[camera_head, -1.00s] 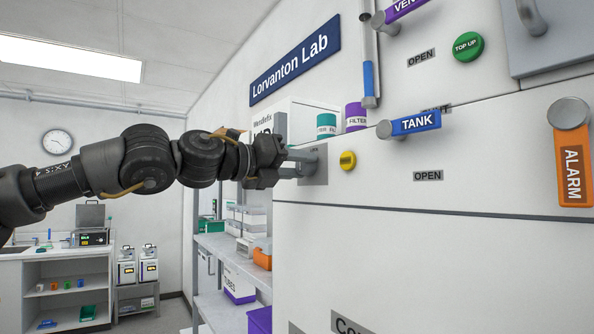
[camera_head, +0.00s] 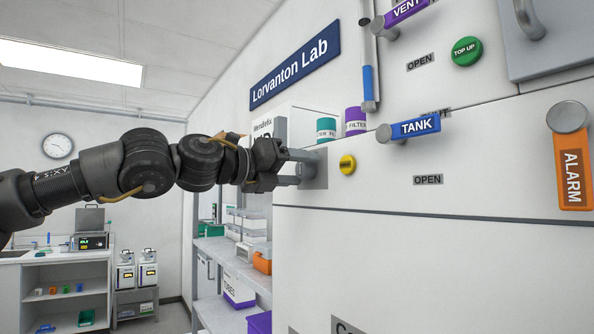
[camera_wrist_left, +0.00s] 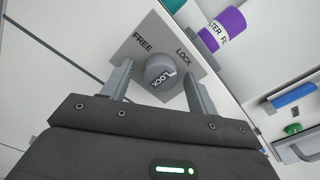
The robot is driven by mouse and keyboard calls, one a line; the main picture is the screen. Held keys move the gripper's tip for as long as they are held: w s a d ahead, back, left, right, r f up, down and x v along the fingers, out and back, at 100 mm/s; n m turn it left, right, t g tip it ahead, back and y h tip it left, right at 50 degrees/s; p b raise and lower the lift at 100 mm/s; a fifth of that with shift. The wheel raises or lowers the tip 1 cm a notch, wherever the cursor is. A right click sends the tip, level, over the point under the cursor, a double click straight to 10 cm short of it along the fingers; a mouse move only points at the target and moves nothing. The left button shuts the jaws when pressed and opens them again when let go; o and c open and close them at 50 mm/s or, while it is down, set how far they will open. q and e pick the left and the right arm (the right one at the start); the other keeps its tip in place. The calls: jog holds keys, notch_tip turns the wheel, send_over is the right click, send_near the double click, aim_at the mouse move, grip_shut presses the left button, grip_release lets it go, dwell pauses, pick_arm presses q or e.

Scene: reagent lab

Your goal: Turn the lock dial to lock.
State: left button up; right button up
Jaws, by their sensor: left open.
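The lock dial (camera_wrist_left: 160,71) is a round grey knob with "LOCK" lettering on its face and a dark mark towards its right side. It sits on a grey plate (camera_wrist_left: 136,46) lettered "FREE" at the left and "LOCK" at the right. My left gripper (camera_head: 306,168) is open at this plate (camera_head: 321,170) in the head view, where the dial is hidden. In the left wrist view its two fingers stand on either side of the dial, with gaps showing. My right gripper is not in view.
A yellow button (camera_head: 347,165) is just right of the plate. The blue TANK handle (camera_head: 415,126) and orange ALARM handle (camera_head: 573,170) stick out farther right. Teal (camera_head: 326,129) and purple (camera_head: 355,121) filter containers stand above. Shelves (camera_head: 218,250) lie below left.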

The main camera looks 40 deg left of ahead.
pick_arm(q)
jog(key=shift+s+a+f, duration=0.1)
jog(key=shift+s, duration=0.35)
jog(key=b+v, duration=0.4)
jog(key=v, duration=0.5)
jog(key=shift+s, duration=0.35)
jog(key=shift+a, duration=0.15)
